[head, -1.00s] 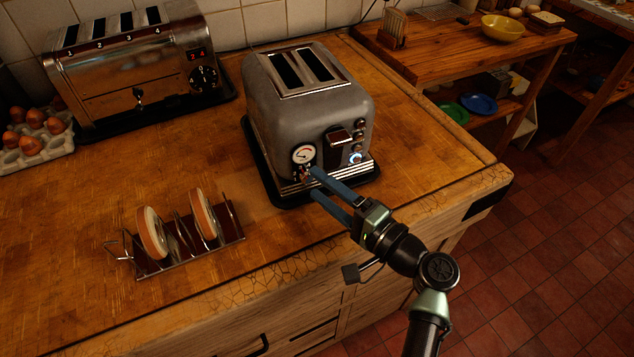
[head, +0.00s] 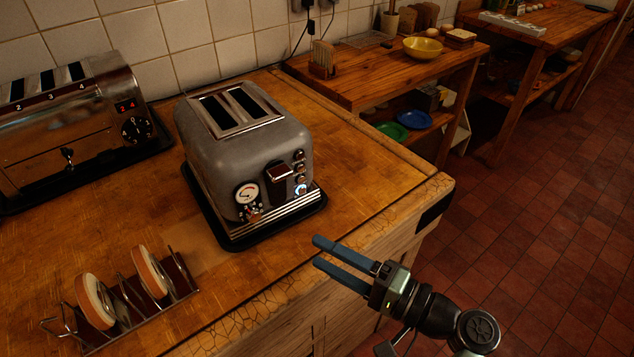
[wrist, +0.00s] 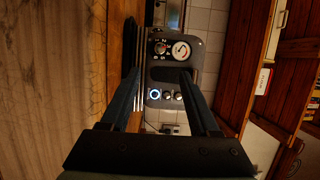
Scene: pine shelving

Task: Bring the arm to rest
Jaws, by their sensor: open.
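My gripper (head: 316,252) is open and empty, in front of the counter's front edge. Its two blue fingers point left toward the grey two-slot toaster (head: 240,135) and are clear of it. The toaster stands on a black tray on the wooden counter (head: 330,140). Its dial, lever and lit blue button face my gripper. In the wrist view the toaster's front (wrist: 178,70) shows between and beyond the fingers (wrist: 155,95), turned sideways, with nothing between them.
A toast rack (head: 125,300) with two round bread slices stands at the counter's front left. A steel four-slot toaster (head: 75,130) is behind it. A side table with a yellow bowl (head: 422,47) is at the back. Red tiled floor (head: 540,200) is open on the right.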

